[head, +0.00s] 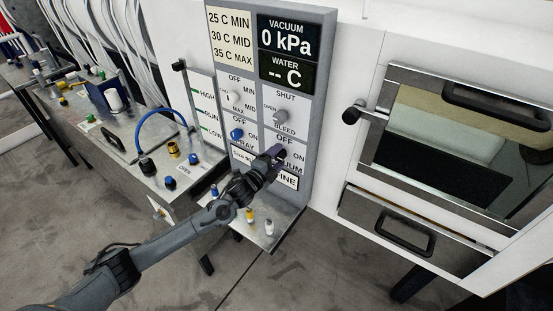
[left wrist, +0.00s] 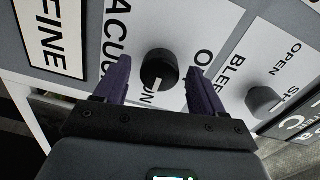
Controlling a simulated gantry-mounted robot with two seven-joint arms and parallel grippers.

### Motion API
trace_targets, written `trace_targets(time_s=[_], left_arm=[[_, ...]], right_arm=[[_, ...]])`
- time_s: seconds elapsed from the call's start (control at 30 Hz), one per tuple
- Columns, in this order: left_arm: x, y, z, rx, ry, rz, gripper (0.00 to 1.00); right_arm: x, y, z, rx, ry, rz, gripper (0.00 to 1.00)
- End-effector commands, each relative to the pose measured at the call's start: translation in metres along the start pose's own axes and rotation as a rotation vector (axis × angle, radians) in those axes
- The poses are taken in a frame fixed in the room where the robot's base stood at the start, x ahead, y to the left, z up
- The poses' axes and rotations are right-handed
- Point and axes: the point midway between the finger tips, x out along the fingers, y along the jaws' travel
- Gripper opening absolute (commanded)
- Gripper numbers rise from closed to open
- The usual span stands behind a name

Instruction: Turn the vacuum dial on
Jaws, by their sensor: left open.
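The vacuum dial (left wrist: 159,70) is a round black knob on the grey control panel (head: 318,100). In the left wrist view its white mark points toward the bottom of the picture, toward my gripper body. My left gripper (left wrist: 160,88) is open, with one purple finger on each side of the dial. Gaps show between the knob and both fingers. In the head view the gripper (head: 275,153) covers most of the dial; OFF is printed above it and ON to its right. The vacuum display (head: 285,38) reads 0 kPa. My right gripper is not in view.
The bleed dial (head: 281,117) is just above, and the white temperature dial (head: 234,99) and blue spray dial (head: 237,134) are to the left. A shelf with small fittings (head: 262,232) is below. An oven-like cabinet (head: 440,140) stands at the right.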

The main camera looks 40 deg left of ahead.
Motion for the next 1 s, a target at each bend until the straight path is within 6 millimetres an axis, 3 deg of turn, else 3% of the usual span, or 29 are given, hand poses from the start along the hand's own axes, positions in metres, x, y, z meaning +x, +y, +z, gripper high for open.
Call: trace_targets(time_s=[0.27,0.7,1.0], left_arm=[[-0.011,0.001,0.001,0.001,-0.001,0.001,0.69],[-0.076,0.001,0.0,0.001,0.001,0.003,0.69],[-0.104,0.0,0.0,0.0,0.0,0.001,0.69]], right_arm=[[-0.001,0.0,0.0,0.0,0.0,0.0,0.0],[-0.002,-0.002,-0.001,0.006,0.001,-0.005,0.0],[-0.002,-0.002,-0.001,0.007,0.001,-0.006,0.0]])
